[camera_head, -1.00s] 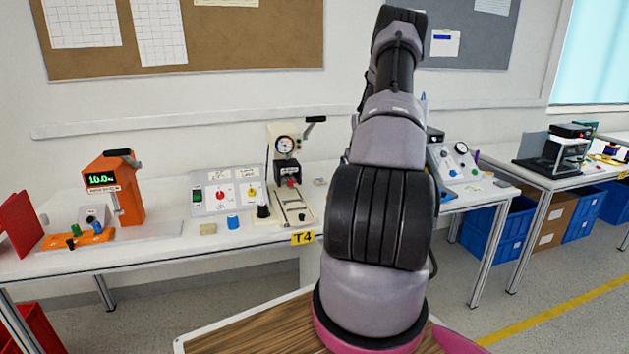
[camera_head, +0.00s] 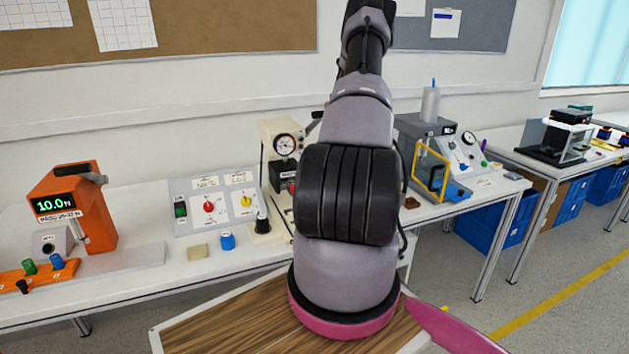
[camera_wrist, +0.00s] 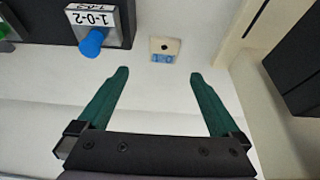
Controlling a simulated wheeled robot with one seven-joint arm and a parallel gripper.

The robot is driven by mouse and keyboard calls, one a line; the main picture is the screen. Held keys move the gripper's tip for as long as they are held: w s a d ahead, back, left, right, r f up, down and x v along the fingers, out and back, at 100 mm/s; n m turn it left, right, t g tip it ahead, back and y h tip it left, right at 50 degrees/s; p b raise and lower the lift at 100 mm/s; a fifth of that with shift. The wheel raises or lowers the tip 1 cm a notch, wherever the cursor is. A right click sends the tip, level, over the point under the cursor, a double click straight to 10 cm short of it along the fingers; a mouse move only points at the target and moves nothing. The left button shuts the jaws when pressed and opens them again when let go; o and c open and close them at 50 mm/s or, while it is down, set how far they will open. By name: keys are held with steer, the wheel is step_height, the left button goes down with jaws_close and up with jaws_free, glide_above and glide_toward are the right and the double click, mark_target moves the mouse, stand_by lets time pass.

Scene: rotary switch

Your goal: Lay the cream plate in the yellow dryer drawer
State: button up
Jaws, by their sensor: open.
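A small cream plate (camera_wrist: 164,48) with a dark hole and a blue mark lies flat on the white surface in the wrist view. My gripper (camera_wrist: 158,76) is open and empty. The plate lies beyond its green fingertips, roughly in line with the gap, and does not appear to be touched. In the head view my arm hides the gripper. A grey machine (camera_head: 408,135) with a yellow frame (camera_head: 431,170) on its front stands right of my arm. I cannot tell whether this frame belongs to the dryer drawer.
A dark box with a blue knob (camera_wrist: 93,42) and a 1-0-2 label is left of the plate in the wrist view. A dark block (camera_wrist: 296,60) is at right. The bench also holds an orange gauge (camera_head: 75,210), a switch panel (camera_head: 222,205) and a blue cylinder (camera_head: 227,242).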

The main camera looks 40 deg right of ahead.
steer(key=x, duration=0.5)
steer(key=shift+w+f, duration=0.15)
steer(key=shift+a+x, duration=0.15)
steer(key=shift+x, duration=1.15)
steer(key=shift+a+x, duration=0.2)
steer(key=shift+x, duration=1.05)
steer(key=shift+w, duration=0.1)
